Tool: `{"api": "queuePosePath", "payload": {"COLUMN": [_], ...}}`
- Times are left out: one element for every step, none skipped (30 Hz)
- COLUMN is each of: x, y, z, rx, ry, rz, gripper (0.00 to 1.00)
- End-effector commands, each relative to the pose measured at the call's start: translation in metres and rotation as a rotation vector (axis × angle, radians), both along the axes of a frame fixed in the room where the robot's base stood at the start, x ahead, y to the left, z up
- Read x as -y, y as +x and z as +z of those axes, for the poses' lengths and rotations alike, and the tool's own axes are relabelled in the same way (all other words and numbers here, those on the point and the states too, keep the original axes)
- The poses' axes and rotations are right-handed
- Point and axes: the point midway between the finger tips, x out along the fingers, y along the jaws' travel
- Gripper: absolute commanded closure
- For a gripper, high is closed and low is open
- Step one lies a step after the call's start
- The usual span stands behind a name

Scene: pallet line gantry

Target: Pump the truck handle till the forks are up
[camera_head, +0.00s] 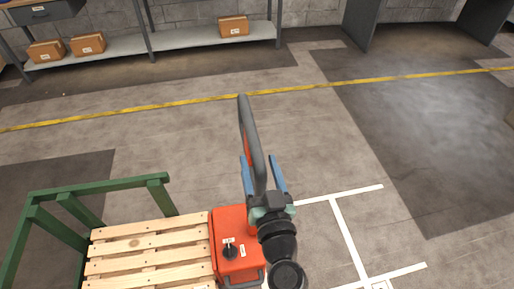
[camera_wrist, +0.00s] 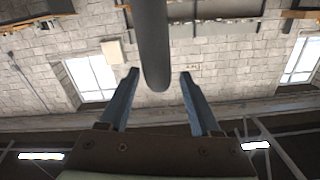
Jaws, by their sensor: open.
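The truck (camera_head: 236,226) is an orange-red body at the bottom middle of the head view, with a small black knob on top. Its handle (camera_head: 255,150) is a dark grey loop that rises from the body and stands up, nearly upright. My gripper (camera_head: 262,160) is open, with one blue finger on each side of the handle in the head view. In the wrist view the handle's grey bar (camera_wrist: 153,50) comes down from the top and ends between the open fingers (camera_wrist: 158,75), apart from both. The forks are hidden from view.
A wooden pallet (camera_head: 150,250) with a green rail frame (camera_head: 100,185) stands left of the truck. White lines (camera_head: 345,230) mark the floor at right. A shelf (camera_head: 190,40) with cardboard boxes (camera_head: 88,43) stands at the back. The floor behind the truck is clear.

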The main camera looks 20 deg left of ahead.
Motion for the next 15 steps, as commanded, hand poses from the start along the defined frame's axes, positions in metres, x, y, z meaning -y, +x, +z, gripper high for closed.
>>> {"api": "queuePosePath", "payload": {"x": [-0.006,-0.007,-0.01,-0.012,-0.013,-0.015,-0.016,-0.017,-0.018,-0.018,-0.019,-0.019,-0.019,-0.019,-0.019], "y": [0.007,0.011,0.015,0.017,0.02,0.022,0.024,0.025,0.026,0.027,0.027,0.027,0.027,0.028,0.027], "z": [0.003,0.002,0.002,0.002,0.001,0.001,0.001,0.0,0.0,0.0,0.0,0.0,0.0,0.0,0.0], "rx": [0.001,0.001,0.002,0.0,0.0,0.001,0.0,0.0,0.0,0.001,0.001,0.001,0.001,0.001,0.001], "ry": [-0.001,-0.001,0.0,0.0,0.0,0.001,0.0,0.0,0.0,-0.001,-0.001,-0.001,-0.001,-0.001,-0.001], "rz": [0.002,0.001,0.001,0.001,0.001,0.001,0.0,0.0,0.0,0.0,0.0,0.0,0.0,0.0,0.0], "gripper": [0.36,0.36,0.36,0.36,0.36,0.36,0.36,0.36,0.36,0.36,0.36,0.36,0.36,0.36,0.36]}}
